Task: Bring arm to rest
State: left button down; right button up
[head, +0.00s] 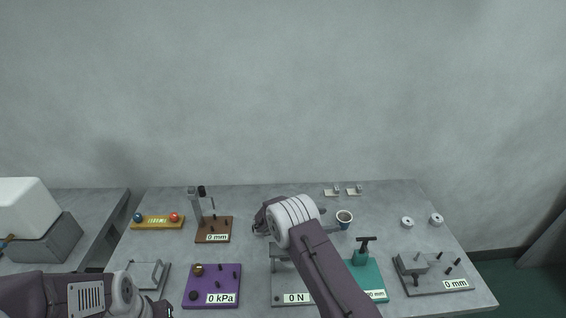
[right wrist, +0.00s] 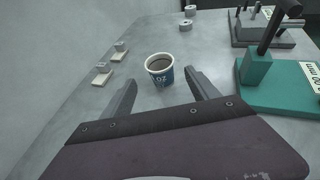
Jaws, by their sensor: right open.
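My right gripper (right wrist: 160,92) is open in the right wrist view, with its two fingers apart and nothing between them. A blue and white paper cup (right wrist: 160,75) with a dark inside stands upright on the table just beyond the fingertips. In the head view the cup (head: 344,224) stands right of my right wrist, which mostly hides that gripper. My left gripper (head: 161,307) shows only partly at the lower left of the head view, and its jaws cannot be made out.
The grey table (head: 385,205) holds a teal press (head: 368,272), a purple 0 kPa board (head: 212,285), a brown 0 mm board (head: 214,230) and a grey 0 mm fixture (head: 436,274). Two white clips lie behind the cup; two round pieces (head: 407,222) lie to its right.

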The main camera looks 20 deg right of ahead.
notch_tip(320, 180, up, 12)
jog(key=s+d+m+y, duration=0.1)
jog(key=s+d+m, duration=0.1)
jog(key=m, duration=0.1)
jog(key=s+a+m+g+y, duration=0.2)
jog(key=s+a+m+y, duration=0.2)
jog(key=s, duration=0.7)
jog(key=s+a+f+m+y, duration=0.3)
jog(key=s+a+m+y, duration=0.1)
jog(key=s+a+m, duration=0.1)
jog(key=s+a+f+m+t+y, duration=0.1)
jog(key=s+a+f+m+y, duration=0.2)
jog(key=s+a+m, duration=0.3)
jog(key=a+m+y, duration=0.1)
jog(key=a+m, duration=0.1)
jog(key=a, duration=0.1)
jog(key=shift+s+f, duration=0.2)
jog(key=shift+a, duration=0.1)
